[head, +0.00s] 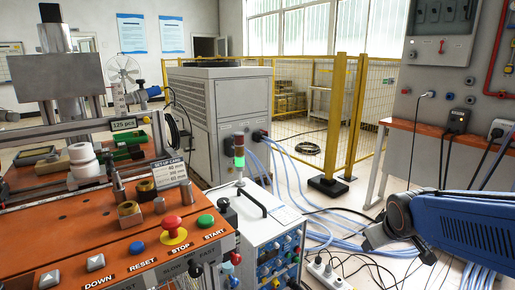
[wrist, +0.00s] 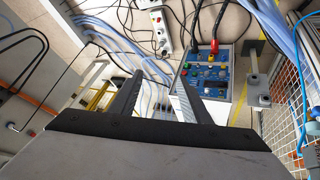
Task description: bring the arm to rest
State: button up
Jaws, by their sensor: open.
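My gripper shows at the lower right of the head view, at the end of my blue arm, where only a grey part of it (head: 378,238) can be made out. It is in the air to the right of the heater's control cabinet, over the floor with the cables. In the wrist view my gripper (wrist: 160,78) is open, its two dark fingers apart with nothing between them. Cables and floor show behind the fingers.
An orange control desk (head: 140,255) with buttons stands at the left. The blue-fronted cabinet (head: 282,262) is beside it. A power strip (head: 325,272) and blue hoses lie on the floor. A wall bench (head: 430,132) is at the right; a yellow post (head: 355,115) stands behind.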

jog(key=s+a+m+g, duration=0.1)
jog(key=s+a, duration=0.1)
jog(key=s, duration=0.7)
jog(key=s+a+r+m+g+y, duration=0.1)
jog(key=s+a+m, duration=0.1)
jog(key=s, duration=0.8)
jog(key=shift+a+r, duration=0.2)
jog(key=shift+a, duration=0.25)
jog(key=shift+w, duration=0.1)
